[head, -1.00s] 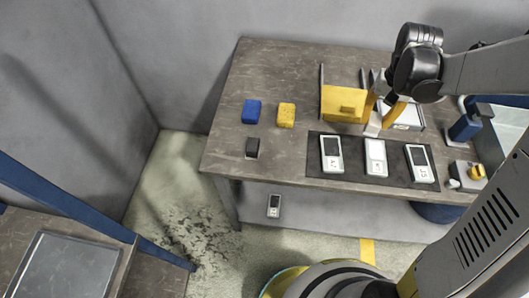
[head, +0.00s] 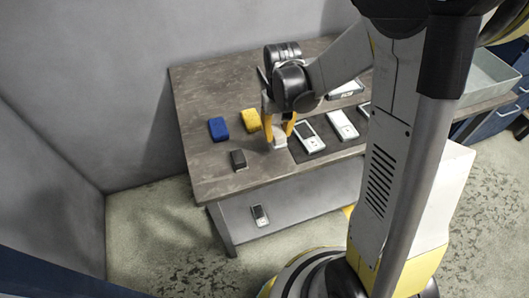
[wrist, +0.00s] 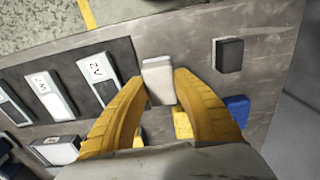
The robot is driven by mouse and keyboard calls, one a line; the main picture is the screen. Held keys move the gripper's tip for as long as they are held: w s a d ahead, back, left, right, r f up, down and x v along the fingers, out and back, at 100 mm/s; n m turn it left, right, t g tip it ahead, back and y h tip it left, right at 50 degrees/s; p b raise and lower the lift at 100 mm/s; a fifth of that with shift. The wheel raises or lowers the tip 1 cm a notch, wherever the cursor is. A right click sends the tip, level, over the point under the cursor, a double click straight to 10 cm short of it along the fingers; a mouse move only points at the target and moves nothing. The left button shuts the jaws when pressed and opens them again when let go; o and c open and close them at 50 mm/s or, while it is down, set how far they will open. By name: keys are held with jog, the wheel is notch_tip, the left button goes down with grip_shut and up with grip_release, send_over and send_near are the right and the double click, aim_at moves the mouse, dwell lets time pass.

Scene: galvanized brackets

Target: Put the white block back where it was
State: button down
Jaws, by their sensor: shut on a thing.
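My gripper (head: 279,122) points down over the table with its yellow fingers around the white block (head: 280,142). In the wrist view the white block (wrist: 158,78) sits between the fingertips of my gripper (wrist: 160,80). The block is low over or on the table, beside the dark mat's end; I cannot tell whether it touches the top. A yellow block (head: 251,120), a blue block (head: 218,129) and a dark block (head: 238,159) lie nearby on the table. The white block is to the right of the dark one and in front of the yellow one.
Handheld devices with dark screens (head: 308,136) and a paler one (head: 342,124) lie in a row on the dark mat, right of my gripper. Another device (head: 260,215) lies below the table. The front-left table top (head: 210,180) is bare.

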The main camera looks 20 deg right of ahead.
jog(key=a+f, duration=0.2)
jog(key=a, duration=0.1)
jog(key=shift+a+f+b, duration=0.1)
jog(key=shift+a+b, duration=0.15)
jog(key=shift+b, duration=0.1)
jog(key=shift+f+b, duration=0.9)
jog(key=shift+f, duration=1.05)
jog(key=shift+f, duration=0.15)
jog(key=c, duration=1.1)
grip_release()
